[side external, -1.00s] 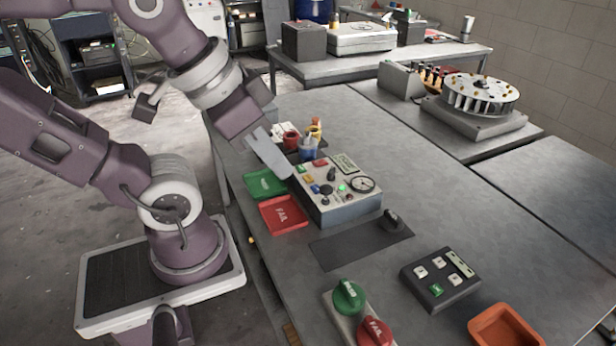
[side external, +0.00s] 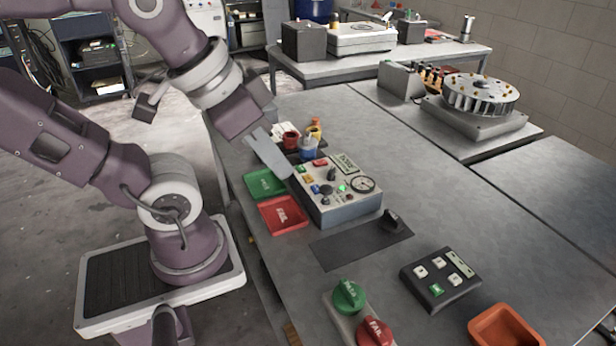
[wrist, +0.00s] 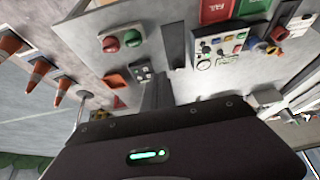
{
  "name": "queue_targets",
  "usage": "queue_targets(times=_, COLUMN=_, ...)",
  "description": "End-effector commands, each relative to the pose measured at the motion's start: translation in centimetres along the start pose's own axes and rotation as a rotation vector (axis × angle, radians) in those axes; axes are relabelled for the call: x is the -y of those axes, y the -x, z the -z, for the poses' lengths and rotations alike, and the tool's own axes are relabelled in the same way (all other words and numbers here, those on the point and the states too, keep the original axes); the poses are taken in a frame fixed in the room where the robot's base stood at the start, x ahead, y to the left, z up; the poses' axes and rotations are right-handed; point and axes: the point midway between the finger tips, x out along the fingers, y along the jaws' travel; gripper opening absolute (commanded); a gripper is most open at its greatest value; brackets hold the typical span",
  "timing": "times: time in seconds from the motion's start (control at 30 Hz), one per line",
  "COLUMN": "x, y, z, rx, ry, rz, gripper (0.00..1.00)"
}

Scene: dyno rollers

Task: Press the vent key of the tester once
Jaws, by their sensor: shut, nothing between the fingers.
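The tester (side external: 350,210) is a grey box on the bench with a round gauge, a lit green lamp, dark knobs and several small coloured keys. A red key (side external: 320,162) and an orange key (side external: 301,169) show on its top; the key labels are too small to read, so I cannot tell which is vent. My gripper (side external: 288,174) is shut and empty, slanting down by the tester's left end. I cannot tell whether its tip touches anything. In the wrist view the tester (wrist: 222,62) is at upper right, with the gripper fingers (wrist: 157,88) apart from it in the picture.
Green (side external: 265,183) and red (side external: 283,215) trays lie left of the tester. Cups (side external: 308,146) stand behind it. A dark mat (side external: 345,246) with a small black object, a keypad (side external: 440,279), green and red buttons (side external: 348,296) and an orange tray (side external: 505,326) lie in front.

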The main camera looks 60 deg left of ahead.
Motion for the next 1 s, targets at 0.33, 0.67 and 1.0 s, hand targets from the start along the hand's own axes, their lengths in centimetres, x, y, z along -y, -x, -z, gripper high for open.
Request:
queue_targets(times=0.33, x=0.1, y=-0.3, z=0.4, rx=0.034, ry=0.074, rz=-0.008, gripper=0.00)
queue_targets(times=0.67, x=4.9, y=-6.4, z=8.0, rx=0.492, ry=1.380, rz=-0.091, gripper=0.00)
queue_targets(times=1.0, x=18.5, y=-15.2, z=10.6, rx=0.792, ry=2.567, rz=-0.099, gripper=0.00)
